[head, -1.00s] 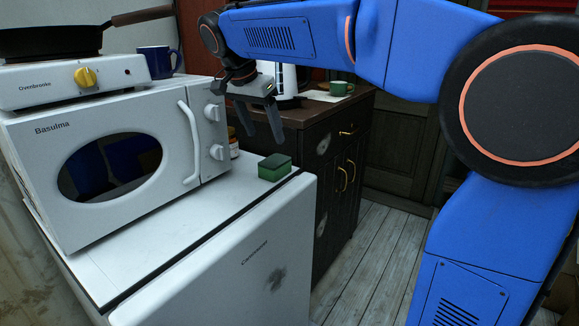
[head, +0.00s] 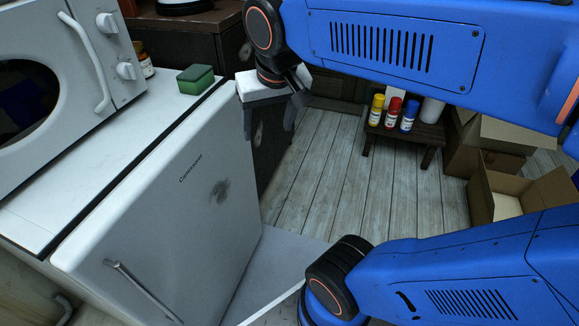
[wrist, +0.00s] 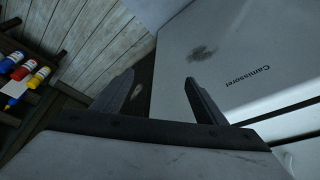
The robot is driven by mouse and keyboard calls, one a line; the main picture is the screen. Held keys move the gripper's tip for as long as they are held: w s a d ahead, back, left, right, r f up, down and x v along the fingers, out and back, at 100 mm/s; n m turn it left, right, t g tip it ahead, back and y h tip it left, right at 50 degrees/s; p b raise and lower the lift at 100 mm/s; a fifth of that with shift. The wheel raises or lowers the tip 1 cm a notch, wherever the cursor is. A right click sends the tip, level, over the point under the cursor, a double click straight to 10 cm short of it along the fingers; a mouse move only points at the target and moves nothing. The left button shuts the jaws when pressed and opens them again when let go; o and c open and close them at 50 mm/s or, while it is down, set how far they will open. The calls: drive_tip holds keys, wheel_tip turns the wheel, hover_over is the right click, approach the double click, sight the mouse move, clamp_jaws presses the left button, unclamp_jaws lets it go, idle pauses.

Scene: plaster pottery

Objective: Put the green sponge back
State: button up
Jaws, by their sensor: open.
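The green sponge (head: 195,79) is a small block with a darker top. It lies on top of the white fridge (head: 205,215), near the back right edge and close to the microwave. My gripper (head: 270,130) is open and empty, pointing down to the right of the sponge, past the fridge's edge and apart from it. In the wrist view my open gripper (wrist: 160,85) has the fridge front (wrist: 235,65) beyond its fingers; the sponge is not in that view.
The white microwave (head: 75,60) stands on the fridge top, with a small jar (head: 146,66) behind it. A dark cabinet (head: 190,35) is behind. A low stool (head: 405,133) holds yellow, red and blue bottles. Open cardboard boxes (head: 515,190) stand right. The wooden floor between is clear.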

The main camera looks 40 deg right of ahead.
drive_tip(key=s+f+n, duration=0.2)
drive_tip(key=s+f, duration=0.5)
drive_tip(key=f, duration=0.1)
drive_tip(key=shift+d+t+y, duration=0.3)
drive_tip(key=shift+d+t, duration=0.05)
drive_tip(key=shift+t, duration=0.05)
drive_tip(key=shift+s, duration=0.1)
idle(0.5)
